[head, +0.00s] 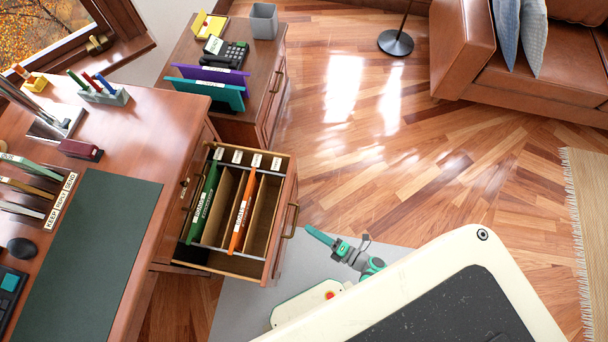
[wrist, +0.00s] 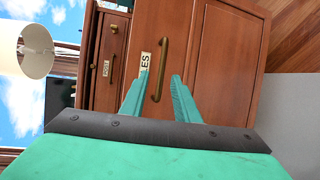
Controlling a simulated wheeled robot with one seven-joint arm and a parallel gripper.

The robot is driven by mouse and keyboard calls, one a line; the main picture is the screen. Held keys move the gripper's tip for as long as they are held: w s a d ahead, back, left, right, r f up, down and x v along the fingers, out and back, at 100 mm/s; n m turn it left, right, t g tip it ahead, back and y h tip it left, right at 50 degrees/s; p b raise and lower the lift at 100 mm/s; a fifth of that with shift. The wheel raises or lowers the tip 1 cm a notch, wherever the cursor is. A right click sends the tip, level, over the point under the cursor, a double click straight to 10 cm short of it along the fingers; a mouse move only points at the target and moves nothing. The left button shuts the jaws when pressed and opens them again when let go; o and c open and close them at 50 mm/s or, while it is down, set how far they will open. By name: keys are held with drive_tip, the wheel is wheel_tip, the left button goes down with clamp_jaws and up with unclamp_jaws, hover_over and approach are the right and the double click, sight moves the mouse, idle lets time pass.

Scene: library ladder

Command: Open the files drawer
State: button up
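The files drawer (head: 278,228) is pulled well out of the brown wooden desk in the head view. Its dividers, a green folder (head: 203,203) and an orange folder (head: 242,214) show inside. Its front, with a bar handle (wrist: 161,70) and a label ending in "ES" (wrist: 145,62), faces the wrist view. The handle also shows in the head view (head: 292,220). My green gripper (wrist: 157,88) is open, with the handle seen between its fingers. In the head view my gripper (head: 310,230) is just right of the handle and looks apart from it; contact is unclear.
A cabinet (head: 250,100) with a telephone (head: 226,53) and purple and teal folders stands behind the drawer. A leather sofa (head: 480,60) and a rug (head: 588,210) are at right. A floor lamp base (head: 395,42) stands at the back. Wooden floor between is clear.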

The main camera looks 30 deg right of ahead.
drive_tip(key=shift+v, duration=1.05)
wheel_tip(320, 180, up, 15)
drive_tip(key=s+m+t+h, duration=0.1)
drive_tip(key=m+t+h, duration=0.1)
drive_tip(key=m+h, duration=0.3)
drive_tip(key=s+a+r+m+h, duration=0.1)
drive_tip(key=s+a+r+m, duration=0.1)
drive_tip(key=a+r+m, duration=0.5)
drive_tip(key=s+a+r+m+h, duration=0.1)
drive_tip(key=s+a+r+m, duration=0.1)
drive_tip(key=a+r+m, duration=0.6)
wheel_tip(320, 180, up, 7)
drive_tip(key=m, duration=0.4)
drive_tip(key=shift+s+r+m+g+h, duration=0.2)
drive_tip(key=shift+s+m+g+h, duration=0.05)
drive_tip(key=shift+m+g+h, duration=0.15)
